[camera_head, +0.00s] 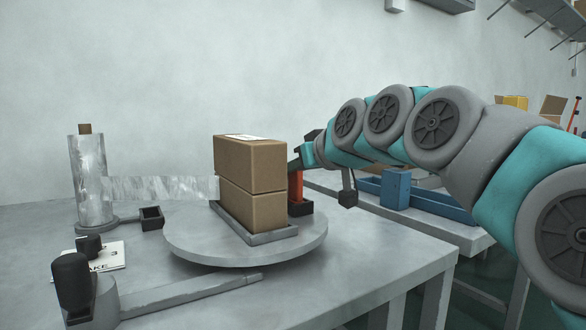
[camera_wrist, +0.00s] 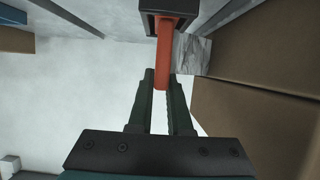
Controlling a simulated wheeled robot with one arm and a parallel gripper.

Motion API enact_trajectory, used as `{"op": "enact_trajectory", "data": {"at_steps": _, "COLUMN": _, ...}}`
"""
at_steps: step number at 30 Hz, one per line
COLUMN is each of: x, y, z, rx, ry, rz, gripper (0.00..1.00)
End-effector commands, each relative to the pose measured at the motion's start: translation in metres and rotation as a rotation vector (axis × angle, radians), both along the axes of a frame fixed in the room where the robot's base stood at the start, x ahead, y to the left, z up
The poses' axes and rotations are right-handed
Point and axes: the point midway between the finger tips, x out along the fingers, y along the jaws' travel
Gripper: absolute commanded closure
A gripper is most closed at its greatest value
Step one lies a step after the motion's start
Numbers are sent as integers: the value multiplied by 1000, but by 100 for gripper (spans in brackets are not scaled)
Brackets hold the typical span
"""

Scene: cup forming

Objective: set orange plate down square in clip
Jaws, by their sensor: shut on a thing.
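The orange plate (camera_head: 296,187) stands upright beside the right side of the stacked boxes. Its lower end meets the dark clip (camera_head: 301,208) at the turntable's edge; how deep it sits is hidden. In the wrist view the orange plate (camera_wrist: 164,58) runs up to the dark clip (camera_wrist: 150,20) and looks nearly straight to it. My gripper (camera_wrist: 162,78) is shut on the plate's near end, one finger on each side. In the head view my gripper (camera_head: 297,161) is partly hidden behind the boxes.
Two stacked brown boxes (camera_head: 252,165) stand in a grey tray on the round turntable (camera_head: 200,251), close beside my gripper. A film roll (camera_head: 88,180) stands at left with film stretched to the boxes. A blue bin (camera_head: 440,206) is on the table behind.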

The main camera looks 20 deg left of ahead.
Motion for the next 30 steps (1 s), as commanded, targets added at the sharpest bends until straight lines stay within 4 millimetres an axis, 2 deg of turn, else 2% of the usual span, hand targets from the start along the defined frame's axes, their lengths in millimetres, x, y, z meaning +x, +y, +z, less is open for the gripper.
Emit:
{"op": "enact_trajectory", "data": {"at_steps": 13, "x": 0, "y": 0, "z": -3, "rx": 1, "ry": -1, "rz": 0, "gripper": 100}}
{"op": "enact_trajectory", "data": {"at_steps": 14, "x": 0, "y": 0, "z": -2, "rx": 1, "ry": -1, "rz": 0, "gripper": 81}}
{"op": "enact_trajectory", "data": {"at_steps": 22, "x": 0, "y": 0, "z": -2, "rx": 1, "ry": -1, "rz": 0, "gripper": 50}}
{"op": "enact_trajectory", "data": {"at_steps": 23, "x": 0, "y": 0, "z": -2, "rx": 1, "ry": -1, "rz": 0, "gripper": 48}}
{"op": "enact_trajectory", "data": {"at_steps": 30, "x": 0, "y": 0, "z": -2, "rx": 1, "ry": -1, "rz": 0, "gripper": 48}}
